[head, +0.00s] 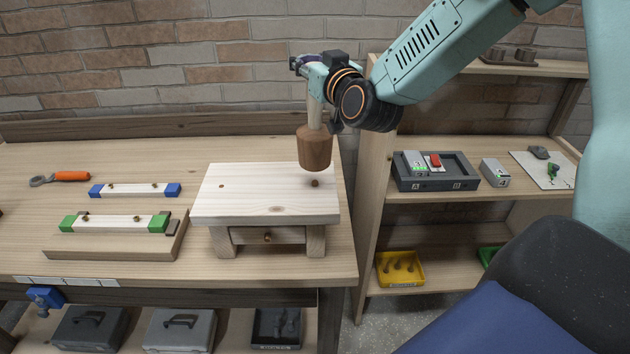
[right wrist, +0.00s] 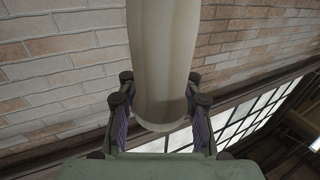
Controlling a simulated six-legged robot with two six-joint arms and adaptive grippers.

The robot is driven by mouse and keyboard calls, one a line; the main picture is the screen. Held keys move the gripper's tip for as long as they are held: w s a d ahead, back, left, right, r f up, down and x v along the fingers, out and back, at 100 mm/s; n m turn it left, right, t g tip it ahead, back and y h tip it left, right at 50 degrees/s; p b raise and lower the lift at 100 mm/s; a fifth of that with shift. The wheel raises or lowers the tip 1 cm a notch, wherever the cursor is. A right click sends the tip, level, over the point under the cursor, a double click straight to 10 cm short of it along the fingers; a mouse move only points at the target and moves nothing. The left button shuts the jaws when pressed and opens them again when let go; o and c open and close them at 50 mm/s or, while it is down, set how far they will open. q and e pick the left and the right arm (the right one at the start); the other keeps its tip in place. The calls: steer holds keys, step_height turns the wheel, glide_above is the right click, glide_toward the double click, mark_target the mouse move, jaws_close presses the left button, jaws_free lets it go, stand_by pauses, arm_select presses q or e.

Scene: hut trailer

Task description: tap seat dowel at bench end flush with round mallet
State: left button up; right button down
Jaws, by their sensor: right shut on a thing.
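My right gripper (head: 313,76) is shut on the pale handle of the round mallet (head: 314,150). The mallet hangs upright, its brown wooden head down. The handle (right wrist: 163,60) also shows between the fingers (right wrist: 160,98) in the right wrist view. The small pale wooden bench (head: 262,195) stands on the worktable. The dark seat dowel (head: 315,183) shows at the bench's right end, a little below the mallet head in the picture, with a gap between them. Whether it stands proud is too small to tell. Another dark dowel spot (head: 221,186) is at the left end. My left gripper is out of view.
Left of the bench on the worktable (head: 130,155) lie two pale bars with blue (head: 137,190) and green (head: 115,223) ends, and an orange-handled tool (head: 70,176). A shelf unit (head: 480,123) with a dark tray (head: 436,172) stands at right. Space above the bench's left half is clear.

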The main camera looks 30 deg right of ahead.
steer(key=shift+w, duration=0.1)
steer(key=shift+w+d, duration=0.1)
steer(key=shift+w, duration=0.1)
